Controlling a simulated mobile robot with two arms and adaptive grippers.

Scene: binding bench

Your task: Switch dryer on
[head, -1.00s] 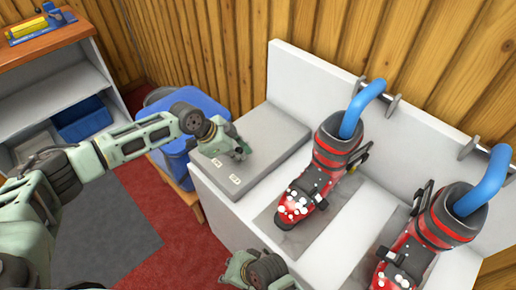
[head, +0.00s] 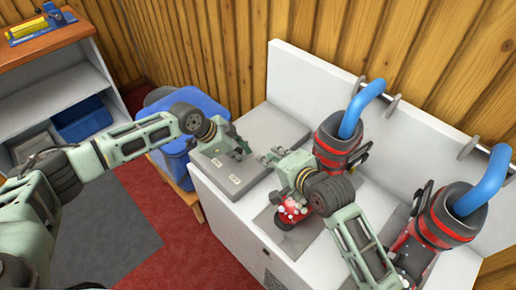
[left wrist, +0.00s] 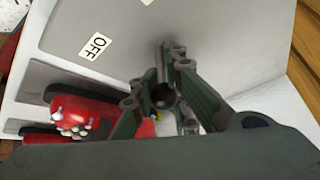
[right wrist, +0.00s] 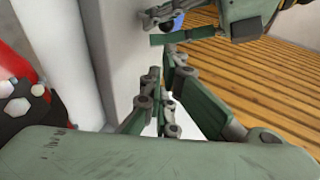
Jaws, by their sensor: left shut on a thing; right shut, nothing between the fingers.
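The dryer (head: 227,212) is a white unit with a raised back. Its grey control panel (head: 265,124) bears two small white labels (head: 234,180); one in the left wrist view reads OFF (left wrist: 98,46). Which label the lever points to cannot be told. My right gripper (head: 268,159) is shut and empty, close to the right of the left one at the panel's right side; its fingers also show in the right wrist view (right wrist: 158,103).
Two red-and-black boots (head: 335,146) (head: 445,222) stand on the dryer with blue hoses (head: 361,107) in them. My right arm passes over the nearer boot. A blue bin (head: 190,104) stands left of the dryer, and a shelf (head: 47,80) is further left.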

